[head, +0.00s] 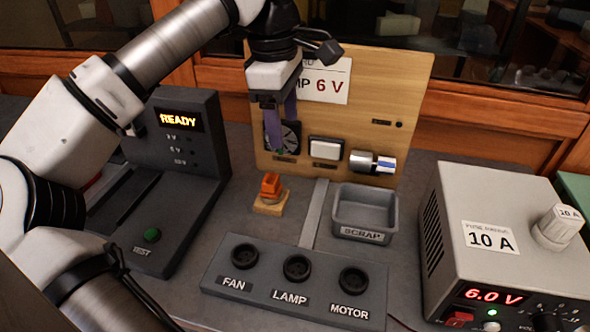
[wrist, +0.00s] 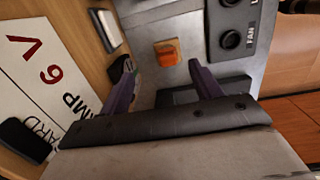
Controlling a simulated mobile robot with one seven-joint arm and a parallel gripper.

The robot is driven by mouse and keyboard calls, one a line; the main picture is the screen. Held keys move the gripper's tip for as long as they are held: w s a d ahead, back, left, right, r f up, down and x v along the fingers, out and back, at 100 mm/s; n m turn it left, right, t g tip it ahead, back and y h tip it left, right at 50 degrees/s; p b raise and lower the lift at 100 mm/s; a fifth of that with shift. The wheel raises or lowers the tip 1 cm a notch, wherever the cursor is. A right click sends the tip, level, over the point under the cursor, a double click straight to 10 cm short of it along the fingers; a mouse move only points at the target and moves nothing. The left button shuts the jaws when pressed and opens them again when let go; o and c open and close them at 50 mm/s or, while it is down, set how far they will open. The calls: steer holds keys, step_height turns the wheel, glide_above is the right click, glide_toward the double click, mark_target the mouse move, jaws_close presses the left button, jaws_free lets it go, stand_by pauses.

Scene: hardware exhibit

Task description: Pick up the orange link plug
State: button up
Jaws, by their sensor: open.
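The orange link plug (head: 270,185) sits upright on a small wooden block (head: 271,205) on the grey bench, in front of the wooden board. In the wrist view the orange plug (wrist: 167,52) lies ahead of the fingers, between their lines. My gripper (head: 282,118) is open and empty, pointing down, above and behind the plug near the board. In the wrist view its two purple fingers (wrist: 158,78) are spread apart, and neither touches the plug.
A socket panel marked FAN, LAMP and MOTOR (head: 296,288) stands in front. The SCRAP bin (head: 364,216) is right of the plug. A tester showing READY (head: 180,150) stands left, a power supply (head: 500,240) right. The wooden board (head: 400,90) rises close behind my gripper.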

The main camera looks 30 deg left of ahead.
mark_target(273, 178)
steer(key=shift+g+y, duration=0.4)
steer(key=f, duration=0.3)
steer(key=a+f, duration=0.1)
steer(key=f, duration=0.2)
steer(key=a+f, duration=0.1)
steer(key=f, duration=0.2)
steer(key=shift+s, duration=0.2)
steer(key=f, duration=0.5)
steer(key=shift+s+a, duration=0.15)
steer(key=shift+s, duration=0.05)
steer(key=c, duration=1.1)
steer(key=shift+r, duration=0.15)
step_height(273, 178, up, 20)
steer(key=p, duration=1.3)
